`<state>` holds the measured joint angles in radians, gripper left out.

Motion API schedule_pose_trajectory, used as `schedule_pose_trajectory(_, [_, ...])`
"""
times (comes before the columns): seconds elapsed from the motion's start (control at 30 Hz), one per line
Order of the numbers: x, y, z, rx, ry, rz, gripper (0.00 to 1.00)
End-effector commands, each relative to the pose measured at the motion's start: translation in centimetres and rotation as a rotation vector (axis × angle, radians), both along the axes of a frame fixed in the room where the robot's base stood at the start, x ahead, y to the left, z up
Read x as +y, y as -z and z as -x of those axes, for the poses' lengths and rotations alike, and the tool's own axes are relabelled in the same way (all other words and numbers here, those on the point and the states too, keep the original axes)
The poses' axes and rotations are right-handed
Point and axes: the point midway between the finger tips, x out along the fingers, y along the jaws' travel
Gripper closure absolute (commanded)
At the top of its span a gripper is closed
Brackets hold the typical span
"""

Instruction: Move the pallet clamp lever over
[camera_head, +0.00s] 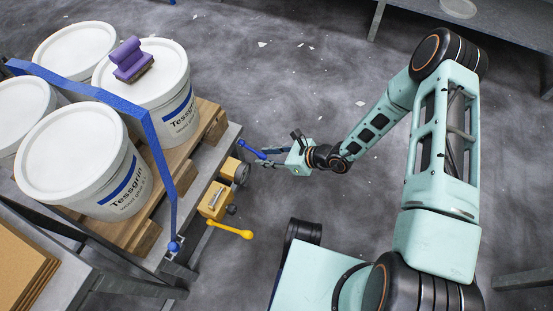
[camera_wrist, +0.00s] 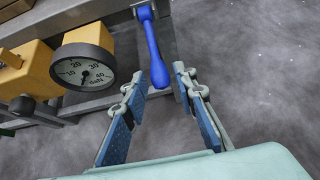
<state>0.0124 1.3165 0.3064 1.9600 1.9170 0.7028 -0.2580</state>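A blue lever (camera_head: 251,149) sticks out from the near-right edge of the pallet stand, beside a yellow block with a gauge. In the wrist view the blue lever (camera_wrist: 153,48) hangs from a bracket at the top, and its rounded end lies between my fingertips or just beyond them. My gripper (camera_head: 267,157) is at the lever's free end; in the wrist view my gripper (camera_wrist: 160,83) is open with a gap around the lever end. I cannot tell whether a finger touches it. A yellow lever (camera_head: 231,230) sticks out from a second yellow block.
Several white pails (camera_head: 85,160) stand on a wooden pallet (camera_head: 150,215) under a blue frame (camera_head: 152,135). A purple brush (camera_head: 131,60) lies on one lid. The round gauge (camera_wrist: 84,70) is close left of my gripper. Grey floor to the right is open.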

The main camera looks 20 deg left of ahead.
Motion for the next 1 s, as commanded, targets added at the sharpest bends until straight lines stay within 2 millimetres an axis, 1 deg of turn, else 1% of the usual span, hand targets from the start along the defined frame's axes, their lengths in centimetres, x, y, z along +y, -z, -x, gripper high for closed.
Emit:
schedule_pose_trajectory(0.03, [0.1,0.1,-0.1,-0.001,0.001,0.000,0.77])
schedule_pose_trajectory(0.2, [0.0,0.0,0.0,-0.001,0.001,0.000,0.96])
schedule_pose_trajectory(0.23, [0.0,0.0,0.0,0.000,0.000,0.000,0.98])
schedule_pose_trajectory(0.47, [-0.1,-0.5,0.0,-0.001,0.001,0.000,0.97])
schedule_pose_trajectory(0.77, [-0.6,-2.5,0.0,-0.001,0.001,-0.001,0.97])
schedule_pose_trajectory(1.0, [-0.7,-2.5,0.0,-0.002,0.000,-0.002,0.97])
